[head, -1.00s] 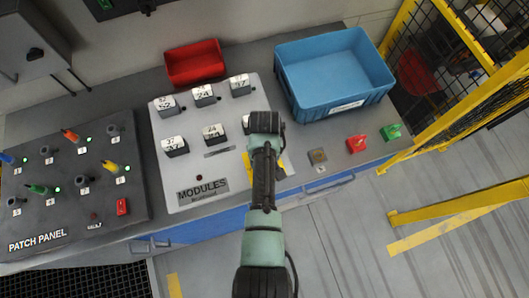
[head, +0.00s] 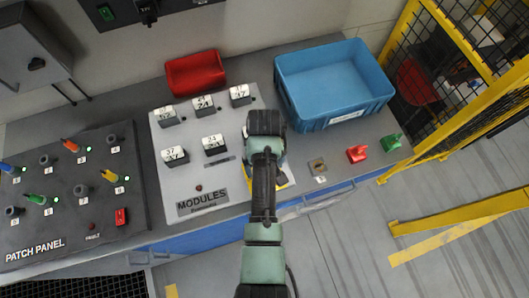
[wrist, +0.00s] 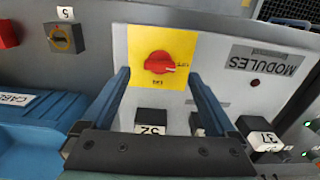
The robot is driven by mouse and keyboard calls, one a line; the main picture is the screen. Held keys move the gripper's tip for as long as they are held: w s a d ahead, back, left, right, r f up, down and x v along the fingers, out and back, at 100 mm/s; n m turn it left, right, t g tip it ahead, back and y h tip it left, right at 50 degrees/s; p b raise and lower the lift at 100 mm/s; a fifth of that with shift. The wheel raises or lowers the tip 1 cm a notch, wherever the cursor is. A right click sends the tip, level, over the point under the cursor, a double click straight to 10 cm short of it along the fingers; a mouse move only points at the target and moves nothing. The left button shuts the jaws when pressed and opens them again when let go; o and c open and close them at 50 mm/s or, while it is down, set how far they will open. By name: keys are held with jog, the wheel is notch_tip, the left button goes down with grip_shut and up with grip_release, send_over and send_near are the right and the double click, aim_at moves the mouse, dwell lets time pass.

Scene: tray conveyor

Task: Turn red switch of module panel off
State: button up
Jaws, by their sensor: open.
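The module panel (head: 236,188) is a pale board with several numbered modules and a MODULES label. In the wrist view its red switch (wrist: 159,63) is a round red knob on a yellow plate (wrist: 180,42). The knob's pointer is turned toward the picture's right. My gripper (wrist: 165,78) is open, with its fingers on either side of the yellow plate's lower part and the knob between and just beyond the tips; contact does not show. In the head view my arm hides the knob, and only an edge of the yellow plate shows.
A blue bin (head: 335,85) stands right of the panel, and a red bin (head: 195,73) behind it. A red switch (head: 357,154) and a green one (head: 391,143) sit on the bench's front right. The patch panel (head: 75,190) is at left; yellow fencing (head: 450,110) is at right.

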notch_tip(320, 180, up, 9)
jog(key=b, duration=0.1)
jog(key=shift+f, duration=0.15)
dwell(0.5)
jog(key=w+r+m+t+b, duration=0.1)
jog(key=w+r+t+b, duration=0.2)
jog(key=w+r+t, duration=0.6)
jog(key=w+r+m+t+b, duration=0.1)
jog(key=w+r+t, duration=0.2)
jog(key=r, duration=0.7)
jog(key=w+r+t+b, duration=0.1)
jog(key=w+r+t, duration=0.2)
jog(key=r, duration=0.7)
jog(key=s+r+m+t+b, duration=0.1)
jog(key=s+r+t, duration=0.5)
jog(key=r, duration=0.7)
jog(key=s+r+t+b, duration=0.2)
jog(key=s+r+t, duration=0.4)
jog(key=s+r, duration=0.4)
notch_tip(320, 180, up, 4)
jog(key=shift+s+f+m, duration=0.1)
jog(key=shift+s+m, duration=0.25)
jog(key=shift+m, duration=0.05)
